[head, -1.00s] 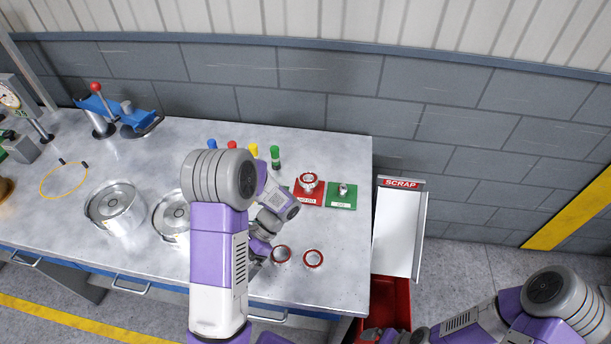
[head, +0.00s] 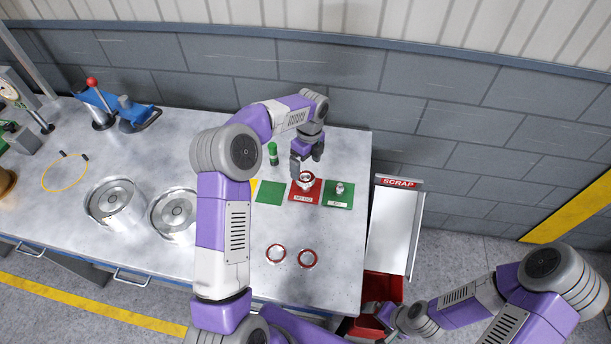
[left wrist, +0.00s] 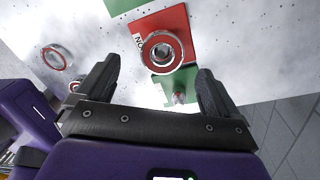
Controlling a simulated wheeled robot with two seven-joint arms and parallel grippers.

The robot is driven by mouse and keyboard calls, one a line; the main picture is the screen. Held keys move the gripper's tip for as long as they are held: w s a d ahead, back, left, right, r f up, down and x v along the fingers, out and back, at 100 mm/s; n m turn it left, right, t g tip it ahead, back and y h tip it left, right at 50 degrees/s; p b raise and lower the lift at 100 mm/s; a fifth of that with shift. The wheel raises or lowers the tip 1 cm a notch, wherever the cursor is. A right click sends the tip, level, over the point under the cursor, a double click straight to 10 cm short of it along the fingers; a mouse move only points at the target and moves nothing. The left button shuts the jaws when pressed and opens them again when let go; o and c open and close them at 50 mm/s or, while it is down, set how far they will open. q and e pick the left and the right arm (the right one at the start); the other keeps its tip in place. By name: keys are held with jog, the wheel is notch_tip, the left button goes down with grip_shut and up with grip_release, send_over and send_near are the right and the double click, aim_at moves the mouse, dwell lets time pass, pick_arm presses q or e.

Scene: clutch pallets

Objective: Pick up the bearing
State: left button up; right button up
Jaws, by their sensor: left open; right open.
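A bearing (head: 306,180), a metal ring with a red band, sits on the red pad (head: 300,197) toward the back right of the bench. In the left wrist view the bearing (left wrist: 162,50) lies on the red pad (left wrist: 176,22), ahead of the fingertips. My left gripper (head: 307,165) is open and empty, just above and behind the bearing; its fingers (left wrist: 158,85) are spread wide. Two more red-banded rings lie at the front, one at left (head: 276,254) and one at right (head: 308,259). My right gripper (head: 384,328) is low at the bottom edge, its fingers hard to make out.
A green pad (head: 338,196) with a small metal part stands right of the red pad; an empty green pad (head: 269,192) is left. A green-capped marker (head: 273,154) stands behind. The scrap chute (head: 393,230) and red bin (head: 382,287) are beyond the bench's right edge.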

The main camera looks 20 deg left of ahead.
aim_at(305, 178)
pick_arm(q)
notch_tip(305, 178, down, 5)
jog(key=shift+s+f, duration=0.1)
jog(key=shift+f, duration=0.1)
jog(key=c, duration=1.3)
jog(key=shift+r, duration=0.1)
